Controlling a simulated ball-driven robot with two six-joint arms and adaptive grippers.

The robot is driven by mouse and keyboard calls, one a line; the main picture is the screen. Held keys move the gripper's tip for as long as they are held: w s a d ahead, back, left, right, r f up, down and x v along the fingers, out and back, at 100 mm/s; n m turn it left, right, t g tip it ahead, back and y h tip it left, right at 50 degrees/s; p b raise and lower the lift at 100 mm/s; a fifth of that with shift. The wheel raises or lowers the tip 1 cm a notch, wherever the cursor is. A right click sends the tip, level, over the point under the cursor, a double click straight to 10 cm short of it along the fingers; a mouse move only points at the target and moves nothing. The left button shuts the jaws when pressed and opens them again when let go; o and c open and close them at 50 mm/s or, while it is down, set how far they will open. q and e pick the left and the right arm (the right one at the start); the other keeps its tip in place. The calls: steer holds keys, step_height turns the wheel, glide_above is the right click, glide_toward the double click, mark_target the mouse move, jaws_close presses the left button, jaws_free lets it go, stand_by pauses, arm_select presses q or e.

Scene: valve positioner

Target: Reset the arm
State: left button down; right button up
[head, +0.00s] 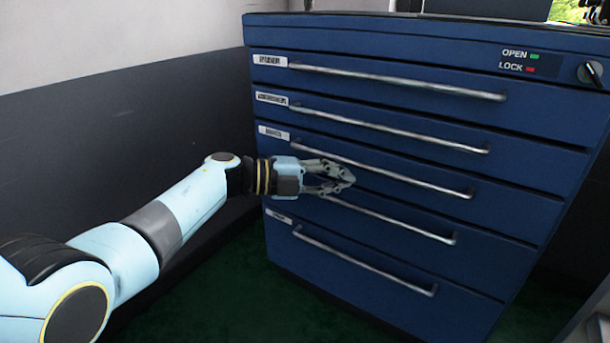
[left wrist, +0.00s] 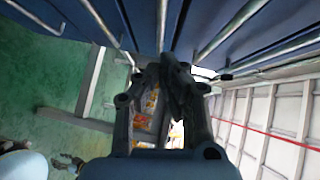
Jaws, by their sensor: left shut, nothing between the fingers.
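My left arm comes in from the left in the head view and reaches to the front of a blue drawer cabinet. My left gripper (head: 348,180) is shut and empty, in front of the drawers between the third and fourth handles. In the left wrist view its fingertips (left wrist: 172,62) meet, with the drawer handles close beyond them. I cannot tell whether the fingers touch the cabinet.
The blue cabinet (head: 400,162) has several shut drawers with long metal bar handles. A rotary switch (head: 591,74) sits beside OPEN and LOCK lights at its top right. A grey and white wall (head: 110,100) stands at left. Green floor (head: 240,295) is clear below my arm.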

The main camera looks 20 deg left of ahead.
arm_select(q)
steer(key=f+p+v, duration=0.1)
steer(key=v, duration=0.5)
steer(key=s+a+f+n+t+y+p, duration=0.1)
steer(key=s+a+f+n+y+p, duration=0.25)
steer(key=s+f+n, duration=0.5)
steer(key=s+a+f+n+t+y+p, duration=0.1)
steer(key=s+a+f+n+y+p, duration=0.25)
steer(key=s+f, duration=0.75)
steer(key=s+a+f+n+t+y+p, duration=0.1)
steer(key=s+a+f+n+y, duration=0.25)
steer(key=s+f+n, duration=0.6)
steer(key=s+a+f+n+g+y, duration=0.1)
steer(key=s+a+f+n+g, duration=0.1)
steer(key=s, duration=0.8)
steer(key=s+a+f+n+g+y, duration=0.1)
steer(key=s+g, duration=0.3)
steer(key=s, duration=0.7)
steer(key=s+a+f+n+g+y+p, duration=0.1)
steer(key=s+a+f+n+g+y, duration=0.1)
steer(key=s, duration=0.8)
steer(key=shift+s+a+f+n+g+y, duration=0.3)
steer(key=shift+f+n+g+y, duration=0.3)
steer(key=shift+n+g, duration=0.45)
arm_select(e)
step_height(320, 180, up, 8)
steer(key=s+a, duration=0.2)
steer(key=s, duration=0.1)
steer(key=shift+a, duration=0.2)
